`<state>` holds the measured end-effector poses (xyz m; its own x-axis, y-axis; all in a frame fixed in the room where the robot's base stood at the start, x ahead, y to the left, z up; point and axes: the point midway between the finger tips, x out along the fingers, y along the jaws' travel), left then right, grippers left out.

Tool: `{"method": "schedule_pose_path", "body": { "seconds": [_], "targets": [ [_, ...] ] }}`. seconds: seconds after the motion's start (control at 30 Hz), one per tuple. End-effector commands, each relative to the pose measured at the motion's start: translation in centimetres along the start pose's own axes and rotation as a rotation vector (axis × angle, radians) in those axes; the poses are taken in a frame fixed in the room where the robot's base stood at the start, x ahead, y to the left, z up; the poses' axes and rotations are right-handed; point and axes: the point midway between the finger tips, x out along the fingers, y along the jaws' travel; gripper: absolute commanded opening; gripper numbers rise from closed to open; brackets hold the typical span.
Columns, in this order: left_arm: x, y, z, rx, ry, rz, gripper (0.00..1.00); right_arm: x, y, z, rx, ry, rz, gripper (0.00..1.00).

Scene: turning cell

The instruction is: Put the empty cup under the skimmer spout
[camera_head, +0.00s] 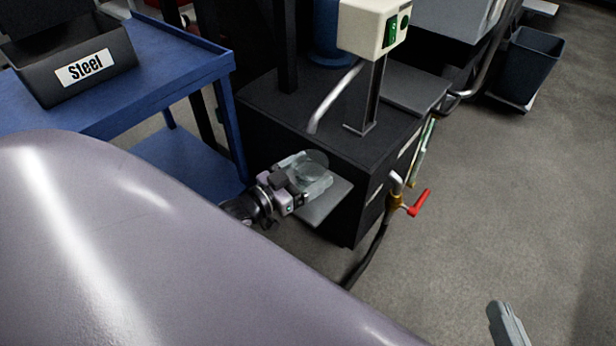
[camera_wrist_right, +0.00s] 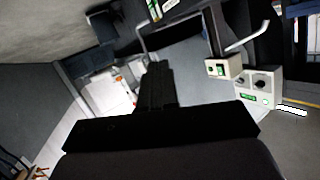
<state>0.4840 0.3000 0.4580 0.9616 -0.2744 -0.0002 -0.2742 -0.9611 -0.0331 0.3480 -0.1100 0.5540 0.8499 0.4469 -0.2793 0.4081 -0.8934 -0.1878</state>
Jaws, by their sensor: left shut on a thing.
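The clear empty cup (camera_head: 314,163) is in my left gripper (camera_head: 307,181) in the head view. The gripper is shut on it, with pale fingers around its sides. The cup looks roughly upright, its round rim up. The skimmer spout (camera_head: 333,98) is a bent silver tube on the dark tank, its lower end just above the cup in the picture. The depth gap between them is hard to judge. A small grey shelf (camera_head: 325,206) shows below the cup. My right gripper (camera_wrist_right: 156,88) shows as a dark shape in the right wrist view; its jaw opening is unclear.
The dark tank (camera_head: 395,142) carries a white control box (camera_head: 373,27) on a post. A red-handled valve (camera_head: 417,203) juts from its right side. A blue cart (camera_head: 160,70) with a black Steel bin (camera_head: 70,62) stands left.

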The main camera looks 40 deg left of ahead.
Motion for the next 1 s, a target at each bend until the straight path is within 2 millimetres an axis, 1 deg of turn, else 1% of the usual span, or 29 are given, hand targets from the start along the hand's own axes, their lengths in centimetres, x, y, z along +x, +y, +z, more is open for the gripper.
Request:
{"method": "schedule_pose_path", "body": {
  "seconds": [0.27,0.37,0.4,0.43,0.67,0.77,0.87,1.0],
  "targets": [
    [0.0,0.0,0.1,0.000,0.002,0.000,0.54,-0.1,0.0,-0.1,-0.006,0.003,0.003,0.00],
    [0.0,0.0,0.4,0.000,0.001,0.000,0.54,-0.1,0.1,0.0,-0.011,0.006,0.005,0.00],
    [0.0,0.0,0.4,0.001,0.001,0.000,0.90,-0.1,0.1,-0.1,-0.013,0.008,0.005,0.00],
    [0.0,0.0,0.3,0.001,0.001,0.000,1.00,-0.1,0.1,-0.1,-0.013,0.007,0.005,0.00],
    [0.0,0.0,0.3,0.001,0.001,0.000,1.00,-0.1,0.1,-0.1,-0.012,0.007,0.005,0.00],
    [0.0,0.0,-0.2,0.001,0.001,0.000,1.00,-0.2,0.0,-0.4,-0.007,0.006,0.001,0.00],
    [-1.0,0.0,-0.1,0.000,-0.001,0.000,1.00,-0.3,-0.2,-0.5,0.005,-0.002,-0.006,0.00],
    [-3.2,0.0,-0.2,0.001,-0.003,0.000,1.00,-0.1,-0.5,-0.2,0.036,-0.034,-0.020,0.00]
  ]
}}
